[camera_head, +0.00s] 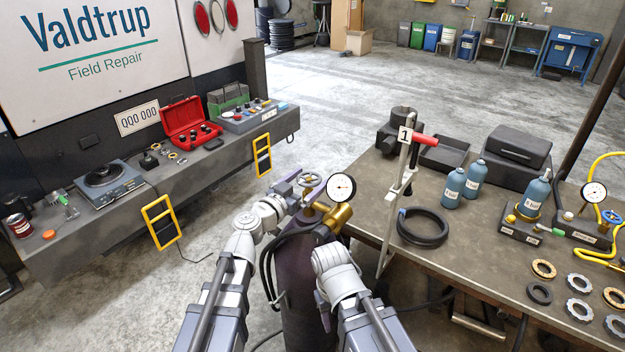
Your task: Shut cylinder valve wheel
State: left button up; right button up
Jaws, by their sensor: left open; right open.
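A dark gas cylinder (303,285) stands upright at the table's left front corner. A brass regulator (337,216) and a white round gauge (342,187) are just right of and below the wheel. My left gripper (295,186) is open at the left side of the wheel; I cannot tell whether it touches. My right gripper (323,233) is open, low in front of the regulator, and partly hidden by its own wrist.
Black hoses (271,262) loop beside the cylinder. A clamp with a red handle (420,138) stands at the left edge of the workbench (450,262), which holds blue bottles (453,188), a black hose coil (422,227) and several rings. A long grey bench (110,217) is at left.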

pick_arm(q)
jog(key=shift+a, duration=0.1)
jog(key=c, duration=1.1)
jog(key=shift+m+g+h, duration=0.3)
jog(key=shift+h, duration=0.1)
jog(key=shift+w+a+m+g+h, duration=0.1)
jog(key=shift+w+m+g+h, duration=0.15)
jog(key=shift+m+g+h, duration=0.8)
jog(key=m+g+h, duration=0.2)
jog(key=g, duration=0.1)
jog(key=m+g+h, duration=0.2)
jog(key=m+g, duration=0.1)
jog(key=g, duration=0.1)
jog(key=shift+w+g, duration=0.2)
jog(key=shift+g, duration=0.05)
jog(key=m+g, duration=0.2)
jog(key=g, duration=0.1)
jog(key=m+g, duration=0.2)
jog(key=g, duration=0.1)
jog(key=shift+h, duration=0.25)
jog(key=shift+s+m+g, duration=0.15)
jog(key=shift+m+g, duration=0.7)
jog(key=shift+g, duration=0.35)
jog(key=shift+s+g, duration=0.1)
jog(key=shift+g, duration=0.2)
